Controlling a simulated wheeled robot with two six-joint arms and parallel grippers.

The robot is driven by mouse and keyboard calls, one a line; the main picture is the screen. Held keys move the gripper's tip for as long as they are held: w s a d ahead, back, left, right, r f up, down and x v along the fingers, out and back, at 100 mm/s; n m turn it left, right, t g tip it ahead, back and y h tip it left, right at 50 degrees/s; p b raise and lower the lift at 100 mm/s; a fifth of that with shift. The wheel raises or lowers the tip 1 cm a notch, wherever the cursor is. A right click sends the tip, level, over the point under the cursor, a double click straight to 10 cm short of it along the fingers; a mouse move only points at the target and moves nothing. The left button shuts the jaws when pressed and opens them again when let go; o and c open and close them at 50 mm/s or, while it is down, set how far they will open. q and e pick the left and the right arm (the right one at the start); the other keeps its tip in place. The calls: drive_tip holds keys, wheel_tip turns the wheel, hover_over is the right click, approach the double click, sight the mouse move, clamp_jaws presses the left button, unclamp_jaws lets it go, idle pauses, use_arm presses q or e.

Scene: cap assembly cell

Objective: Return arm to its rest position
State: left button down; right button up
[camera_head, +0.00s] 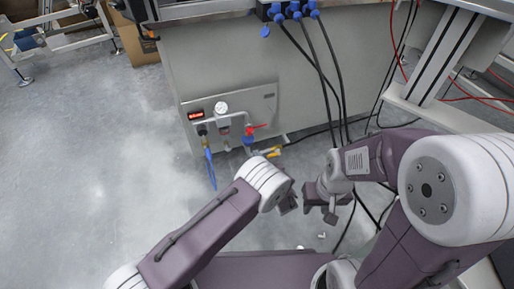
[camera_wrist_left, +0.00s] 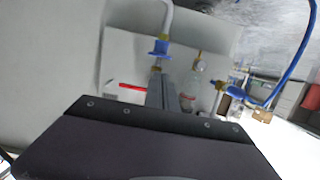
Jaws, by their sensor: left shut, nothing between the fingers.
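My left arm comes in from the left in the head view, and its gripper (camera_head: 289,203) hangs near the middle of the picture, above the grey floor. In the left wrist view the fingers of this gripper (camera_wrist_left: 161,92) show as one narrow grey bar, shut with nothing between them. My right gripper (camera_head: 328,206) is just to the right of the left one, small and dark, with a gap between the two. Its fingers are too small to tell whether they are open.
A grey cabinet (camera_head: 270,70) stands ahead, with a panel of valves and hoses (camera_head: 230,120) low on its front. Black cables (camera_head: 322,70) hang down it to the floor. A metal frame (camera_head: 440,60) stands at the right. The floor (camera_head: 90,170) at the left is clear.

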use_arm(q)
drive_tip(key=s+a+r+g+y+p, duration=0.2)
drive_tip(key=s+a+r+g+p, duration=0.35)
drive_tip(key=a, duration=0.55)
drive_tip(key=s+a+r+g+y+p, duration=0.25)
drive_tip(key=s+a+r+g, duration=0.35)
drive_tip(key=a+r, duration=0.3)
drive_tip(key=s+a+r+m+g+h+p, duration=0.25)
drive_tip(key=s+r+h+p, duration=0.35)
drive_tip(key=s, duration=0.6)
wheel_tip(320, 180, up, 43)
drive_tip(key=s+d+h+p, duration=0.2)
drive_tip(key=s+h+p, duration=0.1)
drive_tip(key=p, duration=3.7)
drive_tip(key=shift+d+r+m+t, duration=0.2)
drive_tip(key=shift+m+t, duration=0.2)
drive_tip(key=shift+m, duration=0.05)
